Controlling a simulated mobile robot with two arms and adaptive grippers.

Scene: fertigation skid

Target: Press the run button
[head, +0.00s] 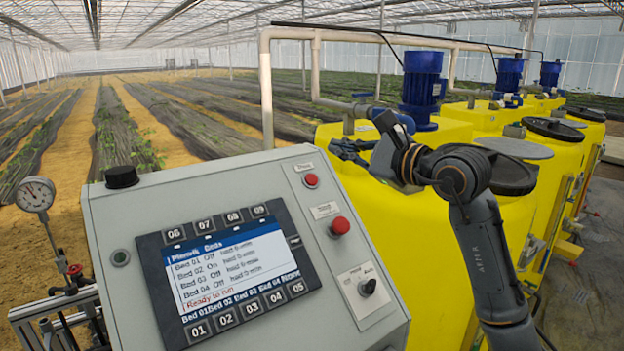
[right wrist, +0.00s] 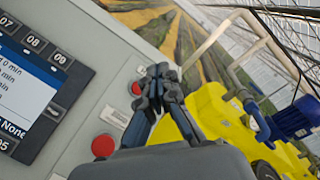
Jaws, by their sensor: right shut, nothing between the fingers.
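The grey control panel (head: 240,185) stands at front centre, its sloped face toward me. A small red button (head: 311,180) and a larger red button (head: 340,225) sit right of its screen (head: 228,272). Their labels are too small to read, so I cannot tell which is the run button. The small red button (right wrist: 136,88) and the larger one (right wrist: 103,145) also show in the right wrist view. My right gripper (head: 338,147) is shut and empty, above and right of the small red button, apart from it in the head view; its fingers (right wrist: 162,76) point away in the wrist view.
A black selector knob (head: 368,287) is low on the panel and a black cap (head: 122,177) on its top. Yellow tanks (head: 440,290) with blue motors (head: 422,85) stand behind my right arm. A gauge (head: 35,194) is at the left. Pipework (head: 266,90) rises behind the panel.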

